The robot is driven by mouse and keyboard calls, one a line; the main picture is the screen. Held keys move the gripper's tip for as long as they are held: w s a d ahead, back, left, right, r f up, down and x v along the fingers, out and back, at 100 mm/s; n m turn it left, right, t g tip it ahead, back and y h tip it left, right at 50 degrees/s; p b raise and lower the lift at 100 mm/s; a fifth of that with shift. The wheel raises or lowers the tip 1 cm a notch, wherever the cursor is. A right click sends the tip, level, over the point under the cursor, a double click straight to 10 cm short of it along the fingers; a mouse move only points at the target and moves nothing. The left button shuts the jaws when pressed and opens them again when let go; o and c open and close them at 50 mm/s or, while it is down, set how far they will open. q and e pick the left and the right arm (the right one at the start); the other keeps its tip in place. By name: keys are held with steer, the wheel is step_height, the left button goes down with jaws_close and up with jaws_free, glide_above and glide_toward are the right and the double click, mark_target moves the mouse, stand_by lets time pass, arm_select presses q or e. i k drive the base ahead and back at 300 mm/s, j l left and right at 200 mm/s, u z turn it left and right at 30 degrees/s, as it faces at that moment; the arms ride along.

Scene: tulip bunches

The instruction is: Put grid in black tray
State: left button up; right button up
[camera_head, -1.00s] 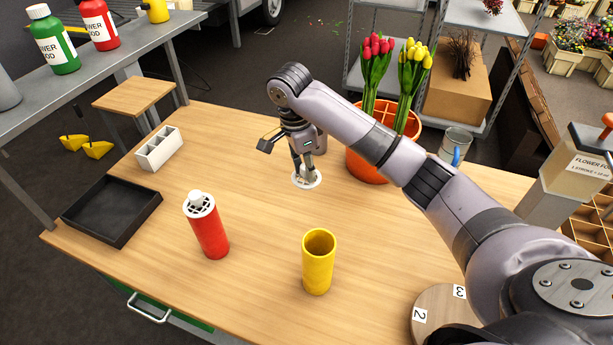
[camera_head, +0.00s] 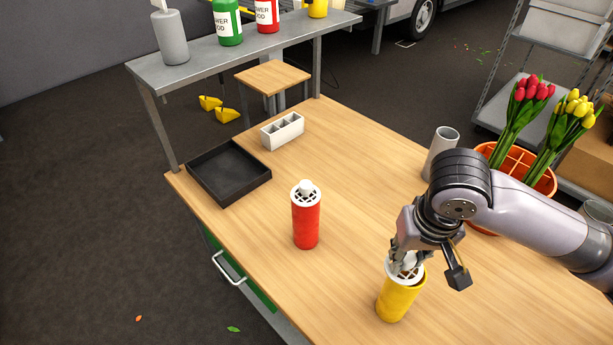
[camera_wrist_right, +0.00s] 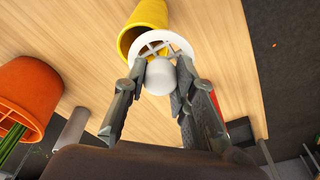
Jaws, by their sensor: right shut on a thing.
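My right gripper (camera_head: 409,262) is shut on the knob of a round white grid (camera_head: 403,273). The grid is at the mouth of the yellow cylinder (camera_head: 397,300); the wrist view shows its ring (camera_wrist_right: 180,43) overlapping the rim and its white knob (camera_wrist_right: 160,75) between my fingers. I cannot tell whether it is seated. A second white grid (camera_head: 305,194) sits on top of the red cylinder (camera_head: 306,226). The black tray (camera_head: 222,195) lies empty at the table's left edge. My left gripper is not in view.
A white compartment box (camera_head: 283,133) stands behind the tray. A pale cylinder (camera_head: 437,158) and an orange pot (camera_head: 541,182) of tulips stand at the right. The table between the red cylinder and the tray is clear.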

mark_target(231, 186)
steer(key=i+j+u, duration=0.1)
steer(key=i+j, duration=0.25)
steer(key=j, duration=0.2)
steer(key=i+j+u, duration=0.1)
steer(key=i+j, duration=0.45)
steer(key=i+u, duration=0.05)
